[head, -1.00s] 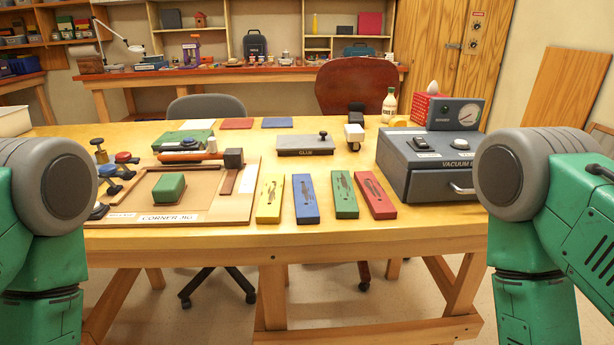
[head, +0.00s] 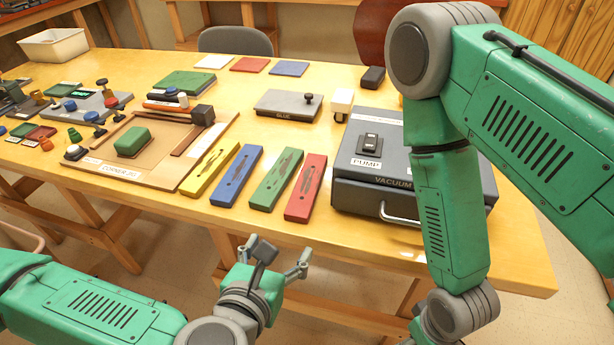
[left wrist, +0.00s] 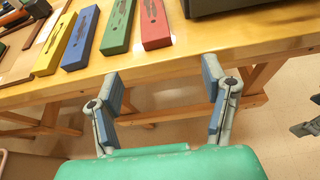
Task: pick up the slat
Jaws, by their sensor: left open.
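Four-sided coloured bars lie side by side near the table's front edge: yellow (head: 210,166), blue (head: 237,176), green (head: 277,180) and red (head: 306,188). A thin brown strip (head: 188,138) lies on the wooden corner jig (head: 150,185). I cannot tell which of these is the slat. My left gripper (head: 280,257) is open and empty, in front of the table edge and apart from the bars. In the left wrist view, its spread fingers (left wrist: 160,76) point toward the bars. Grey parts at that view's right edge may be my right gripper (left wrist: 305,129), cut off by the frame.
A dark vacuum pump box (head: 410,185) with a front handle stands right of the bars. A grey glue plate (head: 287,105) lies behind them. A green block (head: 133,141) sits on the jig. Stamps and knobs crowd the left. A narrow strip of tabletop before the bars is clear.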

